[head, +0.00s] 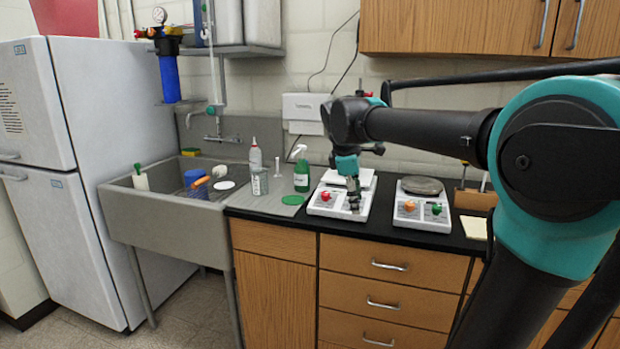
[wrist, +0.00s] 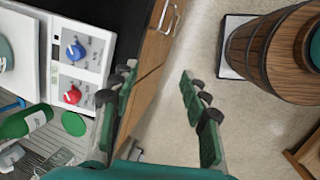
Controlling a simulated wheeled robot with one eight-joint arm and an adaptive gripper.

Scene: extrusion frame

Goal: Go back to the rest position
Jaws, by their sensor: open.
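My gripper (head: 352,203) hangs down at the counter's front edge in the head view, in front of the left white hotplate device (head: 325,208). In the wrist view my gripper (wrist: 160,80) has its two green-padded fingers well apart with nothing between them. Behind the gap are the wooden drawer fronts (wrist: 158,45) and the pale floor (wrist: 215,35). The hotplate device with a blue and a red knob (wrist: 72,94) lies left of the fingers. Whether the gripper touches the device cannot be told from the head view.
A second hotplate device (head: 422,215) stands to the right on the black counter. A green spray bottle (head: 301,172), a white bottle (head: 255,157) and a sink (head: 170,222) are to the left. A wooden barrel (wrist: 262,50) stands on the floor. Cabinets (head: 455,25) hang above.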

